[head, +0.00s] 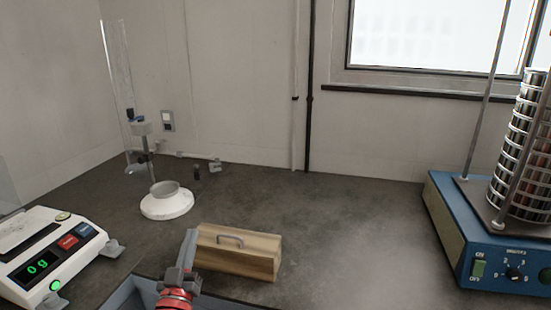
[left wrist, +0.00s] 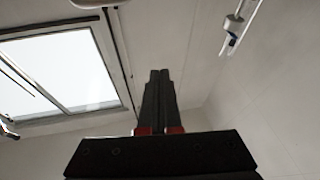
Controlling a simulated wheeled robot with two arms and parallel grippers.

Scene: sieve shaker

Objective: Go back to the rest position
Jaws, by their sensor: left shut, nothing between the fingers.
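My left gripper (head: 188,245) rises from the bottom edge of the head view, in front of the left end of a wooden box. Its grey fingers are together with nothing between them. In the left wrist view the closed black fingers (left wrist: 158,100) point up at the wall. The sieve shaker (head: 490,235) stands at the right, a blue base with a stack of metal sieves (head: 525,150) on it. My right gripper does not show in either view.
A wooden box with a handle (head: 250,258) stands on the dark bench. A scale reading 0 g (head: 50,262) is at the left, with a white round stand (head: 167,205) behind. A grey tray (head: 125,297) edges the bottom. The bench between box and shaker is clear.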

